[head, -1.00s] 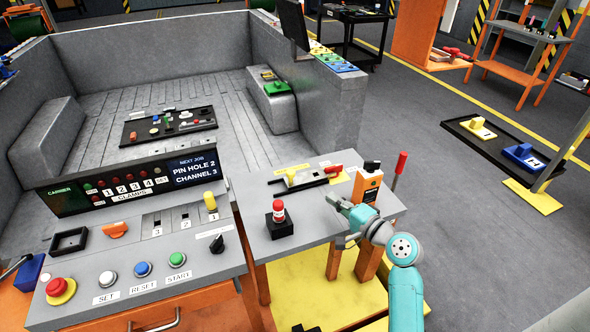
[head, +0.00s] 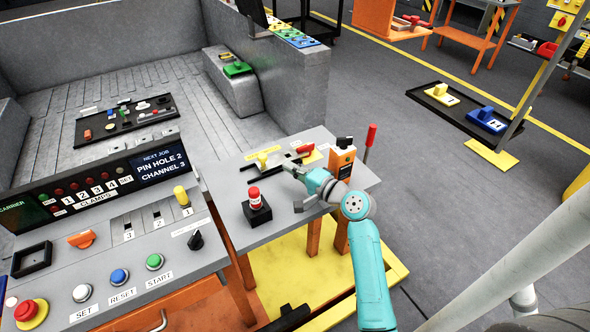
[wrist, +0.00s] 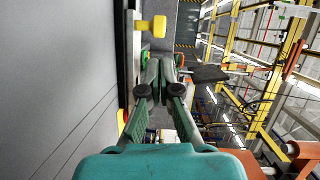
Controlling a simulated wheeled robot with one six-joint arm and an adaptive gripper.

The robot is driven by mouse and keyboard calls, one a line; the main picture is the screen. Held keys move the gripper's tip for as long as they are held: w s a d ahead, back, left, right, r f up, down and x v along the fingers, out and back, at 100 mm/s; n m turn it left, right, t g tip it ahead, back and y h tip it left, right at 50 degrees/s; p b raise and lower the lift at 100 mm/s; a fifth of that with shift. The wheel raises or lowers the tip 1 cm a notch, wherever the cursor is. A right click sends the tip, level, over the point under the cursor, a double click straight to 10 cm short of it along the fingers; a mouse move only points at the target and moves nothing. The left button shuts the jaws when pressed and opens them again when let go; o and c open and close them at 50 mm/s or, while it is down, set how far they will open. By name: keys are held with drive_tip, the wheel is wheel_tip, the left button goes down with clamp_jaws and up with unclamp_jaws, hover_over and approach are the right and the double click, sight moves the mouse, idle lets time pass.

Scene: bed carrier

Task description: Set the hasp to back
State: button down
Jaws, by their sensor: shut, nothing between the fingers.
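In the wrist view, my shut fingers (wrist: 160,68) point forward, with a yellow knob (wrist: 155,26) ahead and slightly left, apart from the tips.
An orange box (head: 342,160) stands close on the right, with a red-topped lever (head: 371,135) beyond. The control panel (head: 140,235) fills the lower left.

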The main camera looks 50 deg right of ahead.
sight(260, 160)
drive_tip(key=shift+w+a+f, duration=0.1)
drive_tip(key=shift+w+f, duration=0.05)
drive_tip(key=shift+w, duration=1.4)
drive_tip(key=shift+w+f, duration=0.15)
drive_tip(key=shift+w, duration=1.4)
drive_tip(key=shift+a, duration=0.1)
drive_tip(key=a, duration=0.1)
drive_tip(key=w+a, duration=0.1)
drive_tip(key=a, duration=0.1)
drive_tip(key=shift+s, duration=0.15)
